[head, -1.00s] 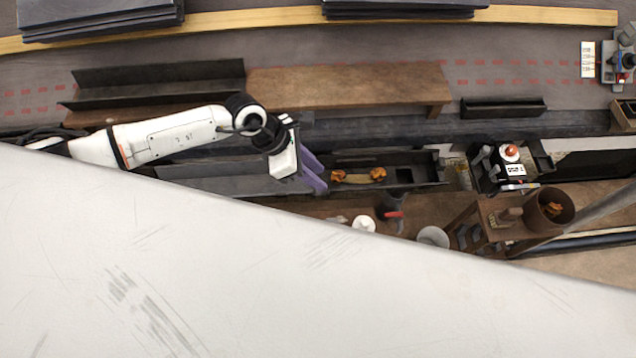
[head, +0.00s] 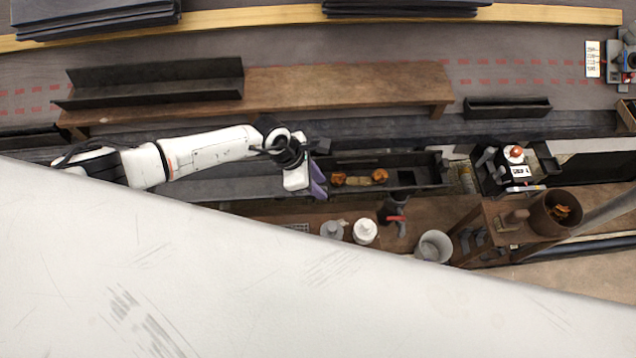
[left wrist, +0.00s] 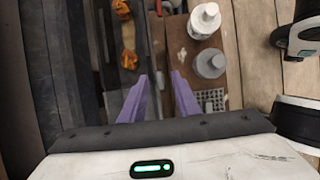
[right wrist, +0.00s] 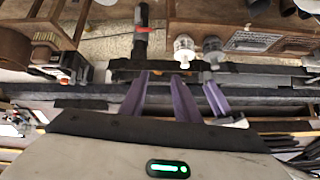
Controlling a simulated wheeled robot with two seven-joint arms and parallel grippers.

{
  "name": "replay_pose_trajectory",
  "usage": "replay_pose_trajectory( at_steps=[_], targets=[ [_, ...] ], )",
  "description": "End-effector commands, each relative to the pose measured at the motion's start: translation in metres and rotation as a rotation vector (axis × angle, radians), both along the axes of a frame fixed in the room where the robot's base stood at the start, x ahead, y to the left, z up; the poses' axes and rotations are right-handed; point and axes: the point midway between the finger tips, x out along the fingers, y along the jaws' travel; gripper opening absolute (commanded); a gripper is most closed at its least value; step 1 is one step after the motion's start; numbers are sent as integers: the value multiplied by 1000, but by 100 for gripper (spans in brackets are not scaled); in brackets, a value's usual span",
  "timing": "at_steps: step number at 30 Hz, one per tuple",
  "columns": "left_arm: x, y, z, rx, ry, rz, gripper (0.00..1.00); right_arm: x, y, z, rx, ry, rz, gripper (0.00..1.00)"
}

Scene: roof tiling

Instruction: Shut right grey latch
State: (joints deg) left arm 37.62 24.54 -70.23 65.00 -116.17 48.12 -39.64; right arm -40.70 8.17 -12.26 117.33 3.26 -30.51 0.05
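A black box (head: 496,181) with an orange-red knob (head: 516,152) and small grey lever-like parts (head: 487,157) stands right of centre in the head view. I cannot tell which grey part is the right latch, or whether it is open or shut. My left gripper (head: 319,181) hangs by the left end of the dark gutter tray (head: 436,168). Its purple fingers are apart and empty in the left wrist view (left wrist: 158,80). My right gripper (right wrist: 160,78) is open and empty, pointing toward the tray; it is hidden in the head view.
A white bottle (head: 364,232), a grey bottle (head: 332,230), a red-handled pipe (head: 396,217) and a grey cup (head: 434,246) stand below the tray. A brown pot (head: 555,212) sits at the right. A wooden bench (head: 345,88) lies behind. Orange pieces (head: 378,175) lie in the tray.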

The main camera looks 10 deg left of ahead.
Motion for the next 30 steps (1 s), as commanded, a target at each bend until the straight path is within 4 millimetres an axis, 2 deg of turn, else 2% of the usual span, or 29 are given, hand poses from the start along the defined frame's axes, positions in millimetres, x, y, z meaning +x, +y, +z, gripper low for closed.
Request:
replay_pose_trajectory(
  at_steps=[5, 10, 17, 30],
  targets=[
    [0, 0, 0, 0, 0, 0, 29, 2, 0, 3, 1, -6, -1, 29],
    [0, 0, 0, 0, 0, 1, 0, 4, 0, 4, 1, -11, -1, 29],
    [1, 0, 0, -2, 4, 1, 0, 5, 0, 3, 1, -15, -2, 29],
    [15, 4, -9, -53, 156, 2, 0, 8, 4, -30, 48, -45, -22, 29]
  ],
)
